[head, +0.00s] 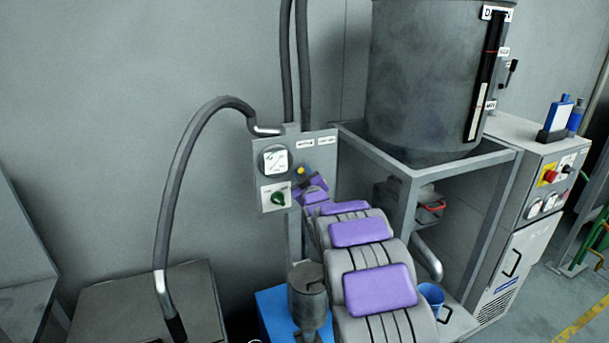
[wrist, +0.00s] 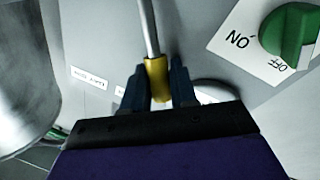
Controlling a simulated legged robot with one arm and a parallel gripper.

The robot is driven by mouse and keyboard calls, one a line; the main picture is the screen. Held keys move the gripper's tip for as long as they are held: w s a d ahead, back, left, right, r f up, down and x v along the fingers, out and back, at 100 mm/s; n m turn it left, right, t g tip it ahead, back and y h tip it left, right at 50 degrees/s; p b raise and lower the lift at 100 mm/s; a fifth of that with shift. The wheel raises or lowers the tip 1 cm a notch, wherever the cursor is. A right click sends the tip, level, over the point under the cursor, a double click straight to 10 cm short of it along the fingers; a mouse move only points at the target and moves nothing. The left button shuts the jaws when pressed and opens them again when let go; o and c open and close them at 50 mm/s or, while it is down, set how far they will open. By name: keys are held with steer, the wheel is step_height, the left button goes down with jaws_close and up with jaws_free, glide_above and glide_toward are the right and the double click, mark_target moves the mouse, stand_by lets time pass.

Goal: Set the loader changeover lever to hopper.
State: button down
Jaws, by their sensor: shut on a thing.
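The changeover lever is a silver rod (wrist: 148,28) with a yellow grip (wrist: 156,72) in the wrist view. My gripper (wrist: 158,86) is shut on the yellow grip, with one dark finger on each side. In the head view the yellow of the lever (head: 301,170) shows on the grey control panel (head: 318,158), and my purple and grey arm reaches up to it. Two small white labels (head: 305,143) sit along the panel's top; one label (wrist: 89,78) also shows in the wrist view, too blurred to read surely. The lever's pivot is not clear.
A green on/off knob (wrist: 288,32) sits beside the lever; it also shows in the head view (head: 278,198), below a round gauge (head: 275,160). A large grey drum (head: 425,75) stands in a frame at right. A hose (head: 180,170) curves down at left.

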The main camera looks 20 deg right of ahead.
steer(key=shift+f, duration=0.25)
steer(key=c, duration=1)
jaws_free()
steer(key=shift+w, duration=0.1)
steer(key=shift+r, duration=0.15)
steer(key=shift+s, duration=0.2)
steer(key=shift+s+a, duration=0.1)
steer(key=shift+s, duration=0.2)
steer(key=s+p, duration=0.1)
steer(key=s, duration=0.4)
steer(key=s+a+f+p, duration=0.1)
steer(key=s, duration=0.4)
steer(key=s+a+f+p, duration=0.1)
steer(key=s, duration=0.5)
steer(key=shift+s, duration=0.1)
steer(key=shift+f, duration=0.1)
